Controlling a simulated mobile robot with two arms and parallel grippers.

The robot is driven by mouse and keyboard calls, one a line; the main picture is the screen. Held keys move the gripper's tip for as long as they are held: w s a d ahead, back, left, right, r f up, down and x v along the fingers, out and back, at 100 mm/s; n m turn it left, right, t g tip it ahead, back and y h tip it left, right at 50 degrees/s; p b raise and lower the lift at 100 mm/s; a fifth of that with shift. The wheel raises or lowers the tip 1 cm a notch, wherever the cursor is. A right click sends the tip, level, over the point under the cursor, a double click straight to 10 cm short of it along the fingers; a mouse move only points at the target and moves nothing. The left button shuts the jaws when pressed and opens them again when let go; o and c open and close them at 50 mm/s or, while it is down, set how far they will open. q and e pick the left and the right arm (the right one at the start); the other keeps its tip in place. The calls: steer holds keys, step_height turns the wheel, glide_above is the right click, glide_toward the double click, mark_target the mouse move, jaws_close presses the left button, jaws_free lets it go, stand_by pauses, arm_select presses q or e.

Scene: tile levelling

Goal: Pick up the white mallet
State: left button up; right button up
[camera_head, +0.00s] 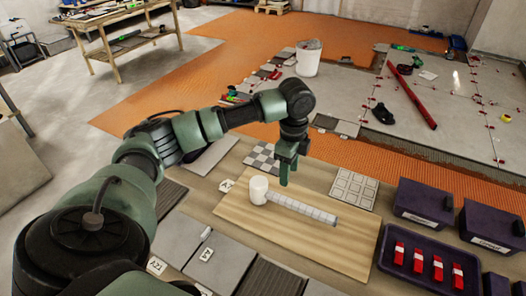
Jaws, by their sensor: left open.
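The white mallet (259,189) lies on a light wooden board (240,218) in the head camera view. Its white cylindrical head is at the left, and its pale segmented handle (303,209) runs right and slightly toward me. My left gripper (285,180) points down just behind the handle, to the right of the head. It is open and holds nothing; the mallet is apart from it as far as I can tell. My right gripper is not in view.
A dark tray (388,258) with several red pieces and dark boxes (424,203) stand at the right. Tile samples (354,188) lie behind and in front of the board. A white bucket (308,60) and a long red bar (411,97) are on the floor beyond.

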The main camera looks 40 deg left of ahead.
arm_select(q)
steer(key=b, duration=0.3)
glide_above(286, 199)
step_height(286, 199, down, 6)
steer(key=shift+w+r, duration=0.1)
steer(key=shift+f, duration=3.8)
jaws_close()
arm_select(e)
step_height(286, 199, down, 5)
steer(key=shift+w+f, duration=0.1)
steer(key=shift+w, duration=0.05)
